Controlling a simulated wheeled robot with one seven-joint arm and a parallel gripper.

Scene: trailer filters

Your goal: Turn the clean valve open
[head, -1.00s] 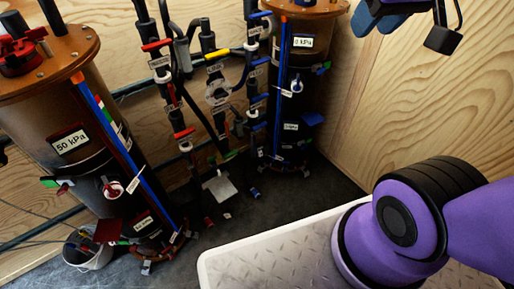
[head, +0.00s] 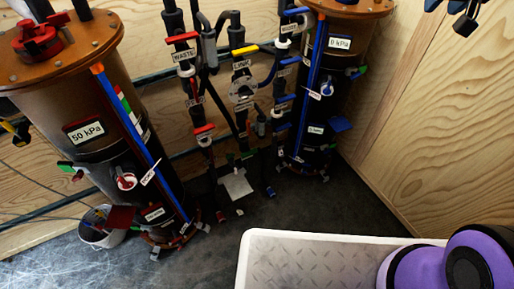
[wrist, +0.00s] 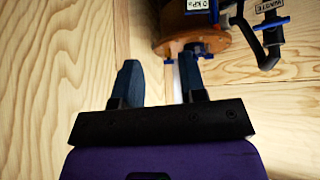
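Two dark filter columns with orange-brown lids stand against the wood wall, the left one (head: 95,105) marked 50 kPa and the right one (head: 345,22) marked 0 kPa. Between them, black pipes carry red, yellow and blue valve handles. Blue handles (head: 290,60) sit beside the right column; I cannot read a "clean" label on any. Labels reading WASTE and LINK are legible. In the wrist view, my gripper (wrist: 158,82) has its two blue fingers apart with nothing between them. The right column's lid (wrist: 205,42) and a blue handle (wrist: 272,23) show beyond it.
My purple arm fills the lower right of the head view, over a pale tread-plate surface (head: 300,262). A white bucket (head: 102,232) stands by the left column. A wood wall (head: 440,120) closes the right side.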

